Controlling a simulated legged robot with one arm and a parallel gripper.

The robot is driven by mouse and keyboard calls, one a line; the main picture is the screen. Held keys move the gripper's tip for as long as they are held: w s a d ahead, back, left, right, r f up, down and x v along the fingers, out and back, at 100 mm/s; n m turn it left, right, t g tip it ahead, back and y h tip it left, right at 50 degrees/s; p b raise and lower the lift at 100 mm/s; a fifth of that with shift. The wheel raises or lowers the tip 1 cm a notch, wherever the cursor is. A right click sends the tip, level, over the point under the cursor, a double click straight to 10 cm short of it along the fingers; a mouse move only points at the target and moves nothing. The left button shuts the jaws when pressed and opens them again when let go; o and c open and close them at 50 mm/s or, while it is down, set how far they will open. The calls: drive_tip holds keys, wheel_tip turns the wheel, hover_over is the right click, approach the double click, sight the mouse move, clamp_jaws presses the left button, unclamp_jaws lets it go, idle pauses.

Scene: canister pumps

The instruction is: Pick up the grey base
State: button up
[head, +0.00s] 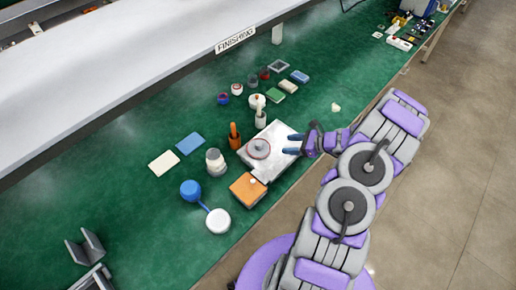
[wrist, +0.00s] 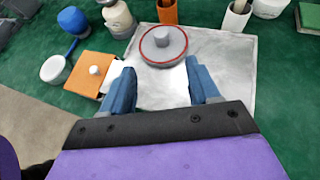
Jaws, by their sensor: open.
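The grey base (head: 259,149) is a round disc with a short raised cylinder in its middle and a reddish ring near its edge. It sits on a flat silver plate (head: 285,138) on the green bench. In the wrist view the base (wrist: 163,45) is near the top centre, ahead of my fingers. My gripper (head: 295,144) is to the right of the base in the head view, low over the plate. Its two blue fingers also show in the wrist view (wrist: 161,85), spread apart with nothing between them. They do not touch the base.
An orange block (head: 247,189) with a white knob lies close by the plate's front corner. An orange cup (head: 235,138) and a beige canister (head: 215,162) stand left of the plate. The bench's front edge is nearby.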

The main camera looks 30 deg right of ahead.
approach(261, 144)
drive_tip(key=b+x, duration=0.1)
drive_tip(key=x, duration=0.3)
drive_tip(key=shift+s+a+f, duration=0.15)
drive_tip(key=shift+f, duration=0.1)
drive_tip(key=shift+b+x, duration=0.3)
drive_tip(key=shift+x, duration=2.35)
drive_tip(key=shift+r, duration=0.15)
drive_tip(key=shift+c, duration=0.3)
clamp_jaws()
